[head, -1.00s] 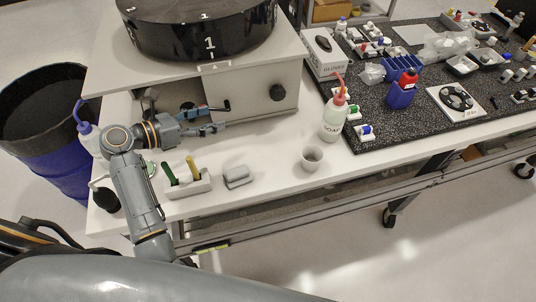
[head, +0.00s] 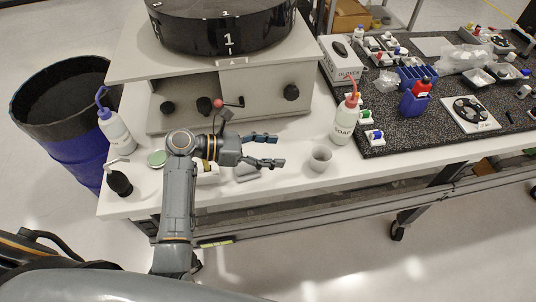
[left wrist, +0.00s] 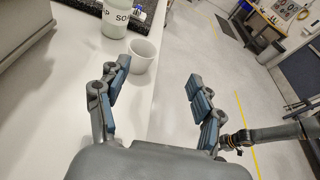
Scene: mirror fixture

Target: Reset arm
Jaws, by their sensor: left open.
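My left gripper (head: 272,150) is open and empty over the white table in the head view, its fingers pointing right. Its blue-padded fingers also show spread apart in the left wrist view (left wrist: 160,88). The left arm hides most of the small holder seen beneath it and part of the grey block (head: 247,173). The fixture (head: 222,92) with a black drum on top stands behind the gripper. A crank with a red knob (head: 218,103) and black knobs show on its front. My right gripper does not clearly show in the head view.
A white cup (head: 320,158) and a soap bottle (head: 345,122) stand to the right of the gripper. A wash bottle (head: 115,130) and a small black bottle (head: 119,183) stand at the left. A blue bin (head: 68,140) is beside the table. A speckled mat (head: 385,140) holds several items.

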